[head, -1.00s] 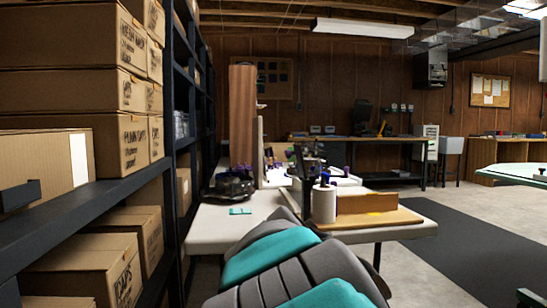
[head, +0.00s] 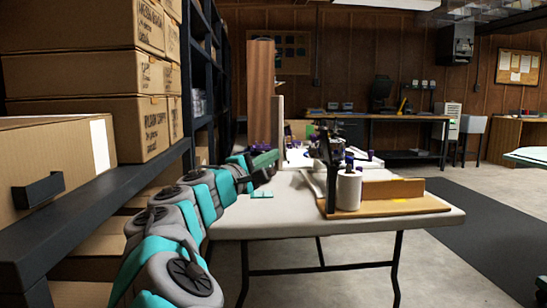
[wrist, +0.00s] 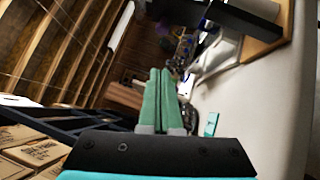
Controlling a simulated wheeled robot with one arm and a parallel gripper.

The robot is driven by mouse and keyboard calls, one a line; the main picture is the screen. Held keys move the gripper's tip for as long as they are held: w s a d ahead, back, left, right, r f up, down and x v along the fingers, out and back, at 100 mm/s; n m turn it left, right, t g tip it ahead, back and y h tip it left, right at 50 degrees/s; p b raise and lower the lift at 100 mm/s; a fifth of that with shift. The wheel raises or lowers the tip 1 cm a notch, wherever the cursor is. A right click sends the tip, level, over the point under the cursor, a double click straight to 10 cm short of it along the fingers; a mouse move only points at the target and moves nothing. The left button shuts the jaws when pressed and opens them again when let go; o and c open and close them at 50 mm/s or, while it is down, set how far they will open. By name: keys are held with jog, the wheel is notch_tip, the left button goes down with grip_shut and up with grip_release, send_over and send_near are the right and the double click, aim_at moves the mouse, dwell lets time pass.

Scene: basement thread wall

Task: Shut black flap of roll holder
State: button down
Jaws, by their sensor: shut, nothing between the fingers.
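The roll holder is a black upright frame (head: 329,160) on a wooden board (head: 400,207) on the table, with a white roll (head: 348,190) standing at its front. I cannot clearly tell the black flap from the dark frame or its angle. In the wrist view a black bar-like part (wrist: 243,20) of the holder shows at the top, beside the wooden board (wrist: 262,47). My gripper (head: 272,155) is left of the holder, above the table and apart from it. Its green fingers (wrist: 160,75) are together and empty in the wrist view.
The pale table (head: 285,218) has a small teal item (head: 262,194) on its left part. A brown block (head: 392,188) sits on the board behind the roll. Shelving with boxes (head: 85,85) stands close on the left. Floor to the right is clear.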

jog(key=w+d+r, duration=0.2)
jog(key=w+d, duration=0.3)
jog(key=d, duration=0.3)
jog(key=shift+w+d+b, duration=0.2)
jog(key=shift+d+b, duration=0.1)
jog(key=shift+r, duration=0.25)
